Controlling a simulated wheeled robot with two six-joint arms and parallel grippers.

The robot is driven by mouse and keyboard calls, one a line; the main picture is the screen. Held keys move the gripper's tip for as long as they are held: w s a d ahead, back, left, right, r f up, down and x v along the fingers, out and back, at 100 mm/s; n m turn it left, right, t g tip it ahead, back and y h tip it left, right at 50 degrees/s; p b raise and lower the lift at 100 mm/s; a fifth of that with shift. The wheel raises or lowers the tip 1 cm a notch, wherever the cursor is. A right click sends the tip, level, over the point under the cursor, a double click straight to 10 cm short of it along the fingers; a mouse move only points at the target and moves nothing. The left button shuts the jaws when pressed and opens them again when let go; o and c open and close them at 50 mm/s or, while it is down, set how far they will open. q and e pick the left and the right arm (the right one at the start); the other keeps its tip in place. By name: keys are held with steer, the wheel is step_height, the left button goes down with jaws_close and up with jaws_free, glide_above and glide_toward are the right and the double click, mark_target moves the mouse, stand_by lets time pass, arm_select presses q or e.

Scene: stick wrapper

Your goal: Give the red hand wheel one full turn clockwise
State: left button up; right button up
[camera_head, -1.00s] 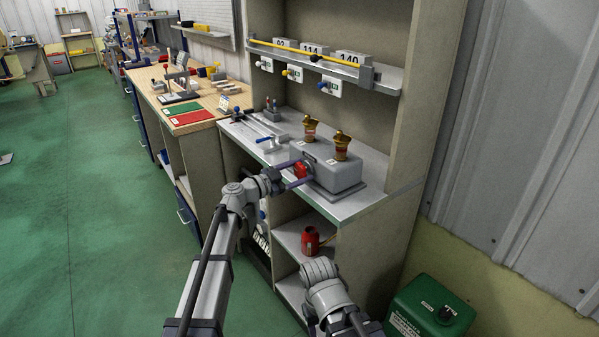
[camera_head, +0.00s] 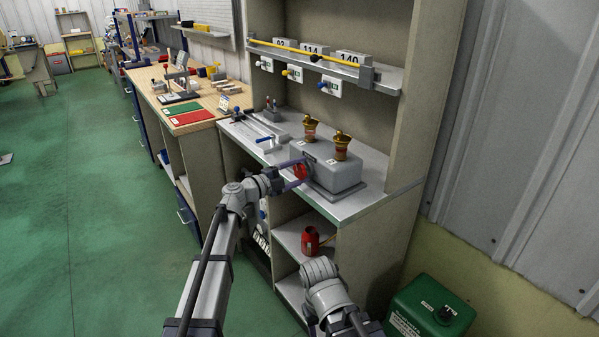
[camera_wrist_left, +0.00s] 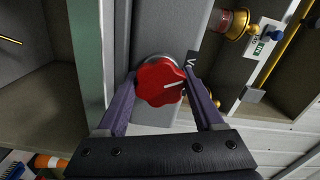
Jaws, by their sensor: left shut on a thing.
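The red hand wheel (camera_head: 300,171) is on the front face of a grey box (camera_head: 330,168) on the metal bench. In the left wrist view the wheel (camera_wrist_left: 160,83) is lobed, with a white line from its middle toward the right edge. My left gripper (camera_head: 297,172) is at the wheel, its two purple fingers on opposite sides of the rim; it also shows in the left wrist view (camera_wrist_left: 160,92). It is shut on the wheel. My right arm shows at the bottom, but its gripper jaws cannot be made out.
A red can (camera_head: 310,240) is on the shelf below. A yellow rod (camera_head: 304,50) runs along the upper shelf. A green container (camera_head: 432,305) stands at bottom right.

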arm_select(q)
steer(key=shift+s+m, duration=0.1)
steer(key=shift+m, duration=0.3)
steer(key=o, duration=1.1)
steer(key=v, duration=0.7)
steer(key=shift+s+a, duration=0.25)
steer(key=shift+a, duration=0.05)
